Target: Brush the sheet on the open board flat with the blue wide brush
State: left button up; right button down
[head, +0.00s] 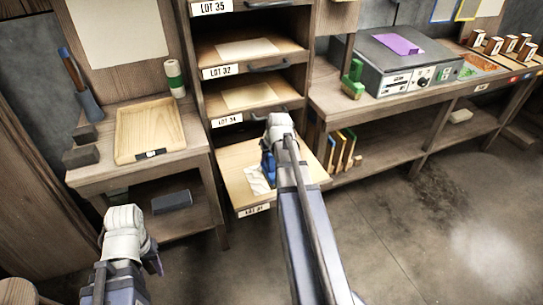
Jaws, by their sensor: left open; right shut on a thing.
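The open board (240,195) is a pale wooden board pulled out low in the rack, with a "LOT" label on its front edge. A white sheet (257,183) lies on its left part and looks creased. My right gripper (271,152) is over the board and shut on the blue wide brush (267,168). The brush is at the sheet's upper right edge; my arm hides part of it, and I cannot tell whether it touches the sheet. My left gripper (152,262) is low at the left, open and away from the board; its fingers are mostly hidden.
A bench at right carries a grey device (400,65) and a green object (353,80).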

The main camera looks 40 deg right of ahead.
jog(key=shift+w+a, duration=0.15)
jog(key=shift+a, duration=0.6)
jog(key=shift+w+a, duration=0.15)
jog(key=shift+a, duration=0.55)
jog(key=shift+a, duration=0.1)
jog(key=a, duration=0.1)
jog(key=w+a, duration=0.1)
jog(key=a, duration=0.1)
jog(key=shift+a, duration=0.25)
jog(key=shift+w, duration=0.1)
jog(key=w, duration=0.2)
jog(key=w+d, duration=0.1)
jog(key=shift+w, duration=0.4)
jog(key=shift+d, duration=0.15)
jog(key=shift+s+d, duration=0.25)
jog(key=shift+d, duration=0.65)
jog(key=shift+s+d, duration=0.2)
jog(key=shift+d, duration=0.7)
